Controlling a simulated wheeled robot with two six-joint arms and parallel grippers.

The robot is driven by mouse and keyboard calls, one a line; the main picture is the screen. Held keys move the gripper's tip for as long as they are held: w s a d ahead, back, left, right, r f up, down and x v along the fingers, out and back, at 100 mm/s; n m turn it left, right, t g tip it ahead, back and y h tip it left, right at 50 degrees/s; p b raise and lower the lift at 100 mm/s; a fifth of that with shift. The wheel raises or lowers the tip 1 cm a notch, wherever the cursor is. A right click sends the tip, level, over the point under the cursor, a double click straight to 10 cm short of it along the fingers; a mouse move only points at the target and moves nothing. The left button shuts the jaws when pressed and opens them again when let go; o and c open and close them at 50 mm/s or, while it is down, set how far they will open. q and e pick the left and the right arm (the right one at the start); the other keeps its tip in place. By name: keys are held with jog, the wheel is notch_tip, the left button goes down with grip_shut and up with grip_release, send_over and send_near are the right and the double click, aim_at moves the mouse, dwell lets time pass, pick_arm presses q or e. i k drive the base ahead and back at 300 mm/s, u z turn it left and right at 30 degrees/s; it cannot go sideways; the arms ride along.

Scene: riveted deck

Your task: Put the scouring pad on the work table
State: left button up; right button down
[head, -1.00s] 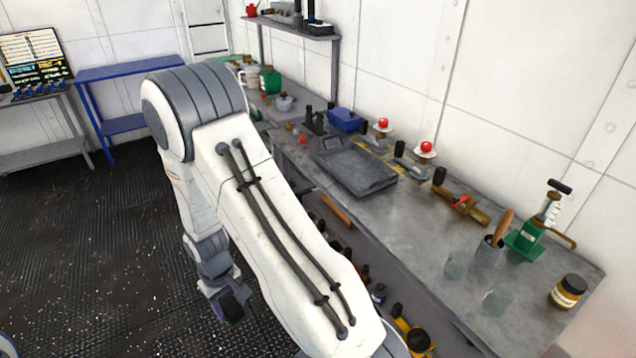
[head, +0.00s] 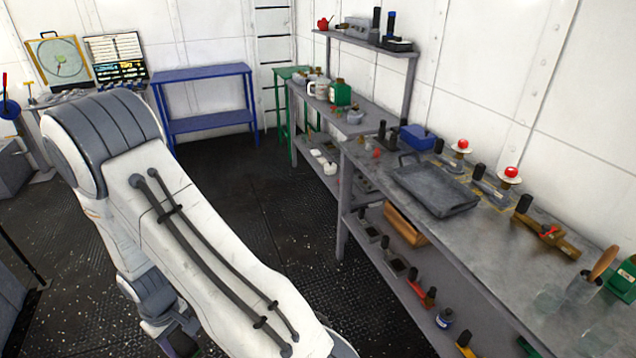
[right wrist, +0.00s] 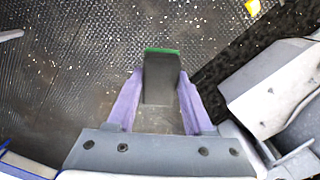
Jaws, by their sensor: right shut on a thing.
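My right gripper (right wrist: 153,100) is shut on the scouring pad (right wrist: 161,78), a dark grey block with a green far edge, which sticks out between the purple fingers above the dark floor. In the head view my right arm crosses the lower left, and its gripper (head: 180,345) is partly cut off at the bottom edge. A blue table (head: 205,122) with a bare top stands at the back wall. A long grey bench (head: 400,238) runs along the right wall. I cannot tell by looks which is the work table. My left gripper is out of view.
A green stand (head: 290,105) is beside the blue table. Open dark floor (head: 265,185) lies between my arm and the bench.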

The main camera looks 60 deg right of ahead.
aim_at(504, 272)
jog(key=i, duration=0.65)
jog(key=z, duration=2.15)
